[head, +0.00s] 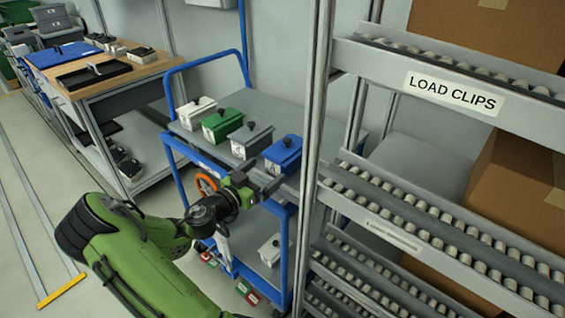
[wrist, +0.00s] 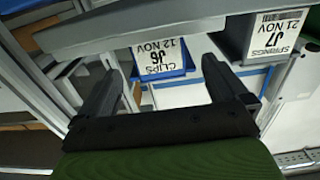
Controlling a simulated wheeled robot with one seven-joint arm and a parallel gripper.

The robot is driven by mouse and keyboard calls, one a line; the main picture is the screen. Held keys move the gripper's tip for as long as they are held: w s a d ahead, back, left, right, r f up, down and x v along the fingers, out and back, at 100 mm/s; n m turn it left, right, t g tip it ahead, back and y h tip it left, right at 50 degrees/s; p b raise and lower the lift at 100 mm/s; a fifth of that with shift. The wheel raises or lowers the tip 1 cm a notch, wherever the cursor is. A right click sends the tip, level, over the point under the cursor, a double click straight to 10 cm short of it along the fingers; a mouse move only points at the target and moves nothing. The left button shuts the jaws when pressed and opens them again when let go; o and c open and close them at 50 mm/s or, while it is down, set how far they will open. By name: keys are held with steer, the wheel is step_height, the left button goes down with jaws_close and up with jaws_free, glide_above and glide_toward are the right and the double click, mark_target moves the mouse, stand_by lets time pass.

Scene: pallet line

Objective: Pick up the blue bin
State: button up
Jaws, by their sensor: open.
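In the wrist view the blue bin (wrist: 172,72) appears upside down, with a white label reading CLIPS, 12 NOV. My gripper (head: 264,187) is in front of and below the blue bin in the head view. In the wrist view my gripper (wrist: 158,72) is open, its fingers apart with the bin's label beyond and between them. Nothing is held. A grey edge hides part of the bin there.
The grey bin (head: 252,140) stands left of the blue one, then a green bin (head: 222,124) and a white bin (head: 197,113). The blue-framed cart (head: 240,104) stands beside a roller rack (head: 430,215) with a near upright post. Another bin (head: 270,250) sits on the cart's lower shelf.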

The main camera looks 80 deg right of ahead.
mark_target(281, 159)
steer(key=x, duration=0.8)
steer(key=shift+s, duration=0.1)
steer(key=shift+r, duration=0.1)
jaws_close()
